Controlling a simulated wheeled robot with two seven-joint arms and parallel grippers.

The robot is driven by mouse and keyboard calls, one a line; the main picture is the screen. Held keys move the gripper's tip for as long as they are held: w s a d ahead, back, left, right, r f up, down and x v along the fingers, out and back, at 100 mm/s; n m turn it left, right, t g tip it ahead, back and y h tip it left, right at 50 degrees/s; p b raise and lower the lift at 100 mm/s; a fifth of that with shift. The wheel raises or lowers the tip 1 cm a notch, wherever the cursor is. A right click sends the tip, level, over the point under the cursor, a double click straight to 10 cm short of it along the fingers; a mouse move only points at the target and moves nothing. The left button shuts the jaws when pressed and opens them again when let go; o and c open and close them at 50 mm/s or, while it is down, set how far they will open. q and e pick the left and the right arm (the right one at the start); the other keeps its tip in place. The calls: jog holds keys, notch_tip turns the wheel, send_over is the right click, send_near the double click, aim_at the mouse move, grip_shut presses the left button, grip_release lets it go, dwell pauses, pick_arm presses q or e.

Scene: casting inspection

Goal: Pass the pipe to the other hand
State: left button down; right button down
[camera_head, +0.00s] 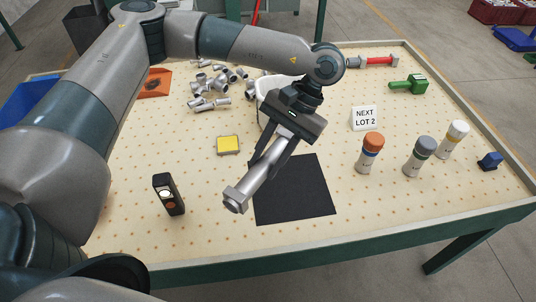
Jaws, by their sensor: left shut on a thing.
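The pipe is a grey metal piece (247,187) with a flanged lower end, tilted down toward the lower left. My left gripper (270,160) is shut on the pipe near its upper part and holds it over the table. The pipe's lower end stands out free from the fingers. A black square mat (305,190) lies on the table behind and below the pipe. The pipe's upper end is partly hidden by the gripper. My right gripper is not in view.
Several metal fittings (212,102) lie at the back left, by a white bowl (263,117). A yellow block (228,144) and a black device (168,194) stand left. Several bottles (369,153), a sign (364,118) and a green tool (409,84) are right. The front edge is mostly clear.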

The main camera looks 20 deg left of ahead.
pick_arm(q)
jog(key=w+d+r, duration=0.3)
jog(key=r, duration=0.4)
jog(key=w+d+r+m, duration=0.1)
jog(key=w+d+r, duration=0.1)
jog(key=d+r, duration=0.2)
jog(key=w+d+r+m+y, duration=0.1)
jog(key=w+d+r, duration=0.2)
jog(key=r, duration=0.6)
jog(key=shift+w+d+r+t, duration=0.3)
jog(key=shift+d+t, duration=0.1)
jog(key=shift+d, duration=0.15)
